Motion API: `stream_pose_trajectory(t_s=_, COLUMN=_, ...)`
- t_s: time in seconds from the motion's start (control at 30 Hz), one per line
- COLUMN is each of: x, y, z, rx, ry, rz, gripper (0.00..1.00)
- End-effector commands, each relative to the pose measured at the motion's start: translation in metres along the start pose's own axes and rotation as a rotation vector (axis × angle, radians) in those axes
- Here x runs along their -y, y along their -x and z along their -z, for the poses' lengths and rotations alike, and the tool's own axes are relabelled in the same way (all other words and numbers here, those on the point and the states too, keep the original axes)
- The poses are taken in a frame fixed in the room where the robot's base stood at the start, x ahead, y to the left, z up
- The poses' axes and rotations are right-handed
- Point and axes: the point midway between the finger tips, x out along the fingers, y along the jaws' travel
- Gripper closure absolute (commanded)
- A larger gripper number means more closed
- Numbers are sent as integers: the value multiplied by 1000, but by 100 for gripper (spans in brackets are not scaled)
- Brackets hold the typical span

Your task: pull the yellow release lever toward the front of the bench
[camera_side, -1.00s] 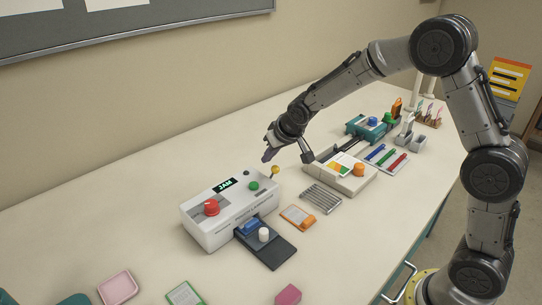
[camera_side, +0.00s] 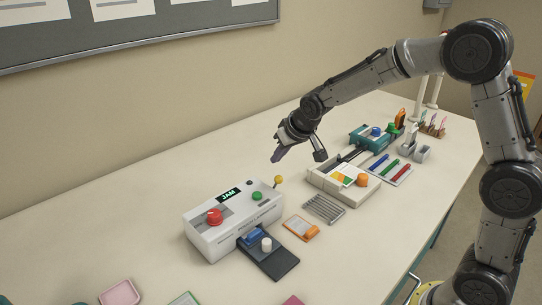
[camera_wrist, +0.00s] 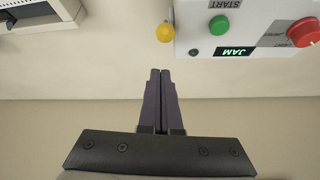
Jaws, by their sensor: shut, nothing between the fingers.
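The yellow release lever (camera_side: 279,180) is a short stalk with a round yellow knob at the right end of the white laminator (camera_side: 231,228). Its knob also shows at the top of the wrist view (camera_wrist: 166,33), beside the white housing. My gripper (camera_side: 277,156) is in the air above and behind the lever, apart from it. In the wrist view its two dark purple fingers (camera_wrist: 159,74) are shut together with nothing between them. The laminator's display (camera_side: 229,194) reads JAM. The lever's base is hard to make out.
A metal rack (camera_side: 324,208) and a cream paper trimmer (camera_side: 343,187) stand to the right. Bare bench lies behind the laminator.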

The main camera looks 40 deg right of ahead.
Motion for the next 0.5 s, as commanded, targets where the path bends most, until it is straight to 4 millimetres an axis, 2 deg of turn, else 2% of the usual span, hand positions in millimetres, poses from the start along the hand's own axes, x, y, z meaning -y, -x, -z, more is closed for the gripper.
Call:
stream_pose_trajectory(t_s=0.2, x=-3, y=24, z=-29, rx=-1, ry=2, rz=0, gripper=100)
stream_pose_trajectory(t_s=0.5, x=-5, y=39, z=-46, rx=0, ry=0, rz=0, gripper=100)
